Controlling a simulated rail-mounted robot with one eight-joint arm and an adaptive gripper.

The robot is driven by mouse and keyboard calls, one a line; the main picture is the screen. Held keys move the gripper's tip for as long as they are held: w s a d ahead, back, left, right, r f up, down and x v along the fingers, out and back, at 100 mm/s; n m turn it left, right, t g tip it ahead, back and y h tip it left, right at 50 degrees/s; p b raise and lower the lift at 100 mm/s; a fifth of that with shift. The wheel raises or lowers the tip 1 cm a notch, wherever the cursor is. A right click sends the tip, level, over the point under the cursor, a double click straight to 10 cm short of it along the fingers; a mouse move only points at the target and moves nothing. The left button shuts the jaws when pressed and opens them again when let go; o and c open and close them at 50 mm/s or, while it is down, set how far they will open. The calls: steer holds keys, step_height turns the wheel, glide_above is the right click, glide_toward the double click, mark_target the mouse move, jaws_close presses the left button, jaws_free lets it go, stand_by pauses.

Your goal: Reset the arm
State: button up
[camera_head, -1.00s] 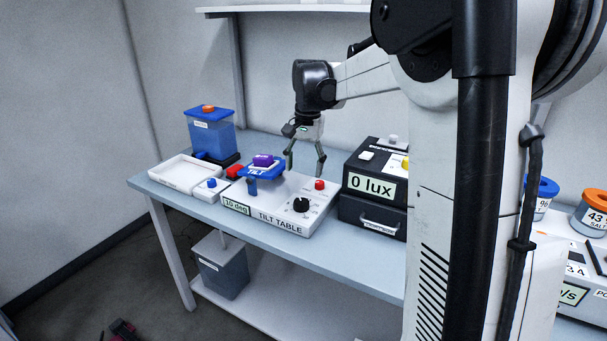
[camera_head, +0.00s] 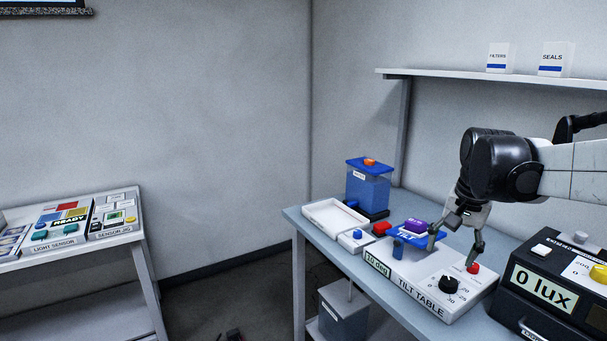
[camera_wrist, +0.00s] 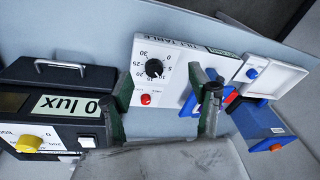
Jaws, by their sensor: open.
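My gripper (camera_head: 454,250) hangs open and empty over the back of the white tilt table (camera_head: 405,296), fingers pointing down. Its right finger is close to the red button (camera_head: 473,267) in the picture, and its left finger is by the blue tilt plate (camera_head: 408,239); I cannot tell whether either touches. A purple block (camera_head: 415,226) sits on the plate. The tilt table's display (camera_head: 377,264) reads 10 deg. In the wrist view, my gripper's fingers (camera_wrist: 160,100) are spread wide with nothing between them, and the tilt table's black dial (camera_wrist: 154,68) shows beyond them.
The dark 0 lux box (camera_head: 545,300) stands right of the tilt table. A wall shelf (camera_head: 500,85) is above.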

steer(key=s+a+f+n+t, duration=0.2)
steer(key=s+a, duration=0.4)
steer(key=s, duration=0.4)
steer(key=s+a+f+n+t, duration=0.3)
steer(key=s+a+n, duration=0.2)
steer(key=s, duration=0.5)
steer(key=shift+a, duration=0.65)
stand_by(0.5)
